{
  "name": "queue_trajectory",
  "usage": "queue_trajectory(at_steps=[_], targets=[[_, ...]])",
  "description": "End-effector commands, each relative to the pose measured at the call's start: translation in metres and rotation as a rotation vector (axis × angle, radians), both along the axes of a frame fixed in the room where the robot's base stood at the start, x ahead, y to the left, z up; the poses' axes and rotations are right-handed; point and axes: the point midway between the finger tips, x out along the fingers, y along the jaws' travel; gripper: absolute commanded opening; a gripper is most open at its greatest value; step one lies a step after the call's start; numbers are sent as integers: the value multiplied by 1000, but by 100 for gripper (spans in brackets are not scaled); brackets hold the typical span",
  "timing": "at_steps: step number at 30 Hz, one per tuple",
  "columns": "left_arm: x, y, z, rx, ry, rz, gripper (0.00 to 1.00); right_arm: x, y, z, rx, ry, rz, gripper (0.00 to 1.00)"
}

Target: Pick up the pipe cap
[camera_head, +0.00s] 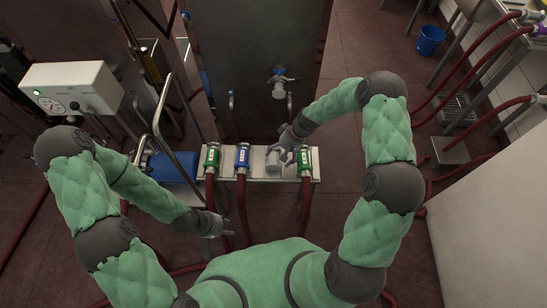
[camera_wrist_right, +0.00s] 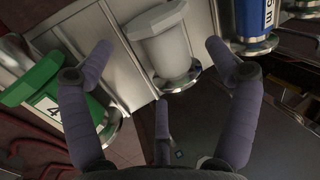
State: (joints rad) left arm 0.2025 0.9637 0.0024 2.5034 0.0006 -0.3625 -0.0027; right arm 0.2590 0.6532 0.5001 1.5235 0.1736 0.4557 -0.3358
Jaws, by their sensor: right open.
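The pipe cap (camera_wrist_right: 163,48) is a light grey cylinder with a shiny metal flange, on the pale metal bench; in the head view the cap (camera_head: 273,161) stands between the blue and right green couplings. My right gripper (camera_wrist_right: 158,70) is open, with fingers on either side of the cap and a third below it, and nothing is held. In the head view this gripper (camera_head: 287,152) is right above the cap, partly covering it. Whether the fingers touch it is unclear. My left gripper (camera_head: 222,229) hangs low in front of the bench; its finger opening is too small to tell.
A green coupling (camera_wrist_right: 38,85) lies close beside the right gripper's finger, and a blue coupling (camera_wrist_right: 257,22) lies on the other side. Another green coupling (camera_head: 212,157) is at the bench's left end. Red hoses hang in front. A tall metal tank (camera_head: 257,60) stands behind.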

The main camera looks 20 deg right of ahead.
Motion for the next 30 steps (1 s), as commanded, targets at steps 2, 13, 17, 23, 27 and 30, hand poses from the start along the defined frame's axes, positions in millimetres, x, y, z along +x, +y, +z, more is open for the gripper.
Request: queue_trajectory(at_steps=[2,13,17,23,27,30], targets=[[0,0,-9,0,0,0,40,0,4,-16,0,2,2,88],[0,0,-12,0,0,0,40,2,11,-27,0,-1,1,88],[0,0,-12,0,0,0,40,2,11,-27,0,0,1,51],[0,0,-12,0,0,0,40,1,11,-28,0,2,1,7],[0,0,-12,0,0,0,40,0,11,-28,0,3,1,7],[0,0,-12,0,0,0,40,0,11,-29,0,4,2,7]])
